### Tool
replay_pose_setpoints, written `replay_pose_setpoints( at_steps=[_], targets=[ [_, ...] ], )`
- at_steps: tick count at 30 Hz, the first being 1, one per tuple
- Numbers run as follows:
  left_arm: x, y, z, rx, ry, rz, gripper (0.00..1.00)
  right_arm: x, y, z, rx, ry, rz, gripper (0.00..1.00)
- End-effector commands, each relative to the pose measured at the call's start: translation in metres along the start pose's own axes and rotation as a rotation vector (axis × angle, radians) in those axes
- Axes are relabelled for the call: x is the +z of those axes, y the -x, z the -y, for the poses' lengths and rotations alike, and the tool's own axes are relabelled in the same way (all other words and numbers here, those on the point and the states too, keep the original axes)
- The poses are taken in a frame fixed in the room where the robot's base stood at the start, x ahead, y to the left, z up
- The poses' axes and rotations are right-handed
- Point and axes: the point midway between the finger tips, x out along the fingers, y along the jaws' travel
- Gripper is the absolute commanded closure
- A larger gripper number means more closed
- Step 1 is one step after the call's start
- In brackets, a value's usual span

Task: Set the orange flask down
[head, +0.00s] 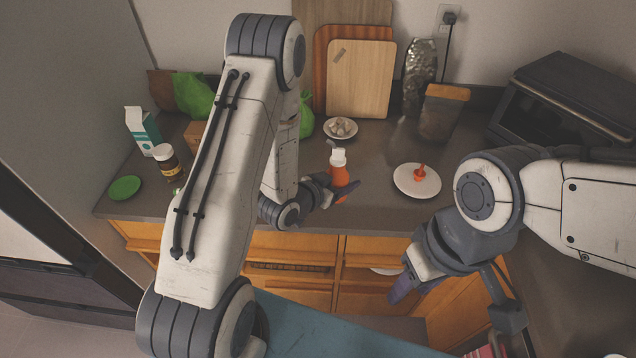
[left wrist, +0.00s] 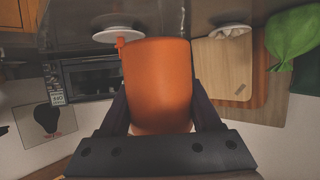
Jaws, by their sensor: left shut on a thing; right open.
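The orange flask (head: 338,174) with a white cap is upright over the front part of the counter, in the middle of the head view. My left gripper (head: 334,190) is shut on it. In the left wrist view the flask (left wrist: 158,85) fills the space between the two dark fingers (left wrist: 162,112). I cannot tell whether its base touches the counter. My right gripper (head: 455,302) is open and empty, in front of the counter edge at the lower right.
A white plate (head: 404,183) with a small orange item (head: 420,173) is right of the flask. A dish of pale pieces (head: 341,129) is behind it. A brown jar (head: 166,161), carton (head: 142,130) and green disc (head: 124,188) are at left. Counter (head: 378,160) shows bare between flask and plate.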

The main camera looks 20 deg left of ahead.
Motion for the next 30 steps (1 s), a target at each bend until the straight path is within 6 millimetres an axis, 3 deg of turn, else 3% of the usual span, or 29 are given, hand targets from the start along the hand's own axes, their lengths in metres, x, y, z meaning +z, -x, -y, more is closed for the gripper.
replay_pose_setpoints(
  at_steps=[3, 8, 21, 25, 30],
  targets=[
    [-0.013, 0.005, -0.003, -0.068, 0.028, 0.000, 1.00, -0.001, 0.010, 0.001, 0.000, 0.000, 0.000, 0.52],
    [-0.016, 0.008, -0.001, -0.119, 0.049, -0.002, 1.00, -0.001, 0.009, 0.001, 0.000, 0.000, 0.000, 0.52],
    [-0.005, -0.006, 0.017, -0.126, 0.055, -0.006, 1.00, 0.003, -0.055, -0.004, 0.000, -0.001, 0.001, 0.52],
    [-0.004, -0.008, 0.021, -0.128, 0.052, -0.005, 1.00, 0.004, -0.068, -0.005, 0.000, -0.001, 0.000, 0.52],
    [0.003, -0.021, 0.043, -0.129, 0.054, -0.001, 1.00, 0.004, -0.067, -0.005, 0.000, -0.001, 0.000, 0.52]
  ],
)
